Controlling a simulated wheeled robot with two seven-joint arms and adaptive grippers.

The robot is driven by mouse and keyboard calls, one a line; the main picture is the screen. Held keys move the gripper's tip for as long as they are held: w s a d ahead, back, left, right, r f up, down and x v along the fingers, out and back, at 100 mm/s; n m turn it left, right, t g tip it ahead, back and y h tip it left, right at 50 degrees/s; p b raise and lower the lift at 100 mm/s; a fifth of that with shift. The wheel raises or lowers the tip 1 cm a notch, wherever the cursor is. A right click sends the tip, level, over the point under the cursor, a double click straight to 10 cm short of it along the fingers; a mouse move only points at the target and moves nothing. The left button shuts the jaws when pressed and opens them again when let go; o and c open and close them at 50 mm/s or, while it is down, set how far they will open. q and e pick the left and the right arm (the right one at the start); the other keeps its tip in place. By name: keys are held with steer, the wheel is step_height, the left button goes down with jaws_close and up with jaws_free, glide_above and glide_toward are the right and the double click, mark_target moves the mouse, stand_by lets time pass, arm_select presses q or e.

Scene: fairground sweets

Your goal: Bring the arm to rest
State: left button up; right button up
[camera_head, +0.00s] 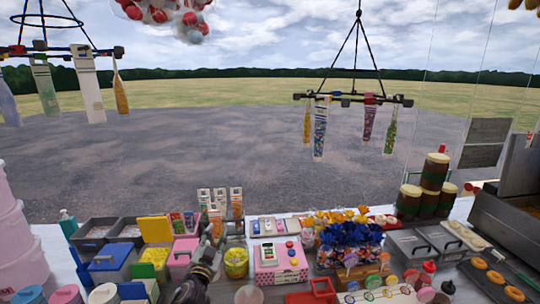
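My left gripper (208,243) shows in the head view at the lower middle, over the counter, its dark arm coming up from the bottom edge. It is small and dark, and I cannot tell whether its fingers are open or shut. It appears between a pink box (181,259) on its left and a yellow tub (236,263) on its right. Nothing can be made out in its fingers. My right gripper is not in view.
The counter is crowded. A pink and white box (281,265), blue wrapped sweets (350,236), stacked brown jars (434,184) and a tray of doughnuts (497,277) stand to the right. Grey bins (108,263) stand left. Racks with bags (320,130) hang above.

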arm_select(q)
steer(key=s+a+f+n+g+y, duration=0.1)
steer(key=s+a+f+n+g, duration=0.3)
steer(key=s+f, duration=0.6)
steer(key=s+a+f+n+g+y, duration=0.1)
steer(key=s+f+g, duration=0.55)
steer(key=s, duration=0.65)
steer(key=s+d+m+g+h, duration=0.1)
steer(key=s+g, duration=0.3)
steer(key=s, duration=0.8)
steer(key=s+f+g+b, duration=0.2)
steer(key=s+f, duration=0.1)
steer(key=f, duration=3.4)
steer(key=s+a+f+b, duration=0.1)
steer(key=s+a+f, duration=0.1)
steer(key=s+f, duration=0.8)
steer(key=s+a+f+b, duration=0.1)
steer(key=s+f, duration=0.9)
steer(key=s, duration=0.2)
steer(key=shift+a+f+m+g, duration=0.3)
steer(key=shift+a+g, duration=0.1)
steer(key=shift+g, duration=0.05)
